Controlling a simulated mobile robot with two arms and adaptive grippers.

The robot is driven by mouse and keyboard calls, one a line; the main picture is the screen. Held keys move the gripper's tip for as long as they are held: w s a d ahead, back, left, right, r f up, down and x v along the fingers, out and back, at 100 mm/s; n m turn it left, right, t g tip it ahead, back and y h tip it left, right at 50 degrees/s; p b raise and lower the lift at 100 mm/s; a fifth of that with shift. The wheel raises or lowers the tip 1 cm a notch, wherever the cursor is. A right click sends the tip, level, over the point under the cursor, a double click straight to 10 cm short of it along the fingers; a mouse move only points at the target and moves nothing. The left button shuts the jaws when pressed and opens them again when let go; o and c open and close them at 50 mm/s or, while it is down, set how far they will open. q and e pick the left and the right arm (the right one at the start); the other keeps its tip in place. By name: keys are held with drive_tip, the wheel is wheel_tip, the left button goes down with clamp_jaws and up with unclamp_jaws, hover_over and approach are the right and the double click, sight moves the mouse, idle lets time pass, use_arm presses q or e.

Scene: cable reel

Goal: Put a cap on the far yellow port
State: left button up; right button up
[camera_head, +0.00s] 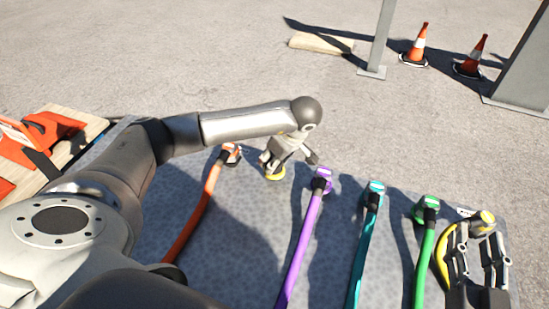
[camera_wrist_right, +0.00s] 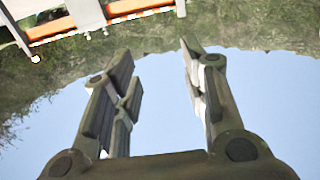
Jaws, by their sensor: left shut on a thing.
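The far yellow port (camera_head: 274,174) shows as a yellow ring low on the grey speckled panel, between the orange and purple cables. My left gripper (camera_head: 272,160) is directly over it, pointing down, and is shut on a small piece that looks like the cap. The fingers mostly hide this piece, and I cannot tell whether it touches the port. My right gripper (camera_head: 478,240) is open at the right edge of the panel. It also shows in the right wrist view (camera_wrist_right: 155,55), with nothing between its fingers.
Orange (camera_head: 199,214), purple (camera_head: 300,245), teal (camera_head: 361,250) and green (camera_head: 424,265) cables run from connectors along the panel. A yellow cable (camera_head: 441,262) and a yellow-ended fitting (camera_head: 484,221) are by my right gripper. Cones (camera_head: 416,48) and posts stand beyond on open pavement.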

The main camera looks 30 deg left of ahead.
use_arm(q)
drive_tip(key=shift+f, duration=0.2)
drive_tip(key=o, duration=1.1)
drive_tip(key=v, duration=1.2)
